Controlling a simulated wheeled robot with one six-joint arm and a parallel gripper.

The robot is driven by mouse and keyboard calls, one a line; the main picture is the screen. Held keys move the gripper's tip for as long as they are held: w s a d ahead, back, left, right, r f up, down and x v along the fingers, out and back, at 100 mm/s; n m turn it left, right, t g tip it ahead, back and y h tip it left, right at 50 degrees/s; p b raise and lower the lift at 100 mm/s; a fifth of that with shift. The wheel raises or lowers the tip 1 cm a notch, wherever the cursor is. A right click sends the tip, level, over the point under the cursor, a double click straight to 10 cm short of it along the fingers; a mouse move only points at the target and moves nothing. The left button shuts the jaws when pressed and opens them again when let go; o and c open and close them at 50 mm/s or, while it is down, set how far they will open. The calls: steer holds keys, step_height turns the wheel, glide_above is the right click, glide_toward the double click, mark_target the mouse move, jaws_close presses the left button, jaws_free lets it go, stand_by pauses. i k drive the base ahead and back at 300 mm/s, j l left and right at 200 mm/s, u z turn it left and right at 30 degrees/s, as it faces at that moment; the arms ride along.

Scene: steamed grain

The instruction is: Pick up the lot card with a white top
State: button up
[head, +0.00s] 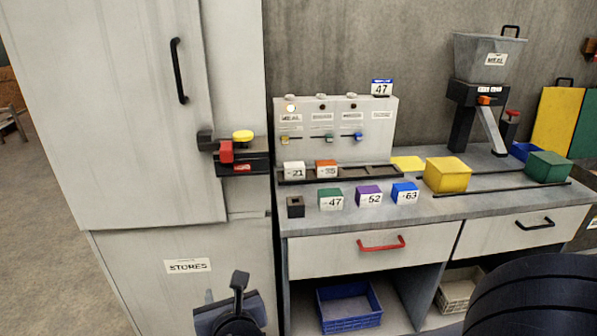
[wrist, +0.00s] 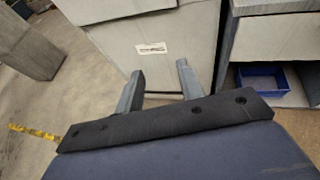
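The lot card with a white top (head: 293,170) reads 21 and stands at the left end of the dark rack (head: 378,174) on the counter. An orange-topped card (head: 326,168) reading 35 stands just right of it. In front of the rack stand a green-topped 47 card (head: 330,199), a purple-topped 52 card (head: 369,196) and a blue-topped 63 card (head: 405,193). My gripper (wrist: 158,84) is open and empty in the wrist view, its fingers apart before the cabinet front. In the head view it is low, below counter height, well away from the cards.
A small dark block (head: 295,207) sits left of the green-topped card. A yellow box (head: 447,175) and a green box (head: 547,166) stand to the right. The stores cabinet (head: 150,255) rises at left. A red-handled drawer (head: 345,256) is shut above a blue bin (head: 348,306).

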mark_target(296, 170)
steer(key=i+j+z, duration=0.2)
steer(key=i, duration=0.3)
steer(key=i+j+z, duration=0.15)
steer(key=i, duration=0.3)
steer(key=i+j+z, duration=0.2)
steer(key=i, duration=0.3)
